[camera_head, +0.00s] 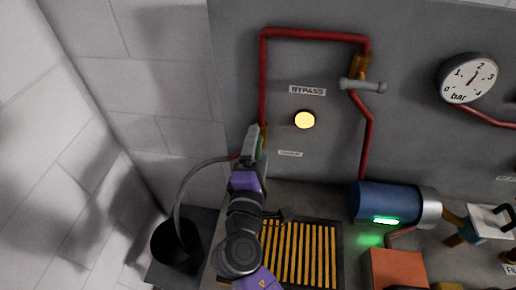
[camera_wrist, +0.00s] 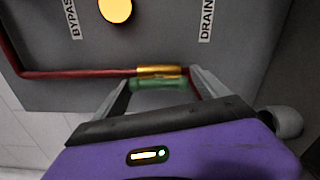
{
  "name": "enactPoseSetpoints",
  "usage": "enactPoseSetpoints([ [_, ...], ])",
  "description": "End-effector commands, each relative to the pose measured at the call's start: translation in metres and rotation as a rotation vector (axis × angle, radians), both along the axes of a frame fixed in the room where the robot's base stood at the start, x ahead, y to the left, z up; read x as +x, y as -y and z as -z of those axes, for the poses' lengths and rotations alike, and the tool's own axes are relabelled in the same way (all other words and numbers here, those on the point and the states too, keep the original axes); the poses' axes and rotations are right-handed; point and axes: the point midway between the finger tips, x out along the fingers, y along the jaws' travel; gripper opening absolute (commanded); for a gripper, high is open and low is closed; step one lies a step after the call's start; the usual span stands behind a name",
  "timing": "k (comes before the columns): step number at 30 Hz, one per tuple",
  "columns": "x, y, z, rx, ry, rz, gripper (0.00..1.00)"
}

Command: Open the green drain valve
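The green drain valve handle (camera_wrist: 158,84) lies beside a brass valve body (camera_wrist: 158,71) on the red pipe in the wrist view. In the head view a bit of the green handle (camera_head: 260,148) shows beside my gripper (camera_head: 253,145), which covers most of the valve. In the wrist view my gripper (camera_wrist: 163,83) has its fingers spread wide, one near each end of the green handle. I cannot tell whether either finger touches it. A "DRAIN" label (camera_wrist: 207,20) is on the panel close by.
A hose (camera_head: 188,180) runs into a black bucket (camera_head: 177,244) at lower left. A yellow round lamp (camera_head: 305,119) and the bypass valve (camera_head: 362,85) are on the panel. A yellow grating (camera_head: 300,252) and a blue motor (camera_head: 385,202) lie to the right.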

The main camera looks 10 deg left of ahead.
Motion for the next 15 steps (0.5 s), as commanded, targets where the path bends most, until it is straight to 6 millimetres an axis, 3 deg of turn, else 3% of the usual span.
enactPoseSetpoints([
  [10, -0.002, 0.000, 0.000, 0.002, 0.001, 0.001, 0.86],
  [15, -0.021, -0.001, 0.002, 0.004, 0.001, -0.002, 0.86],
])
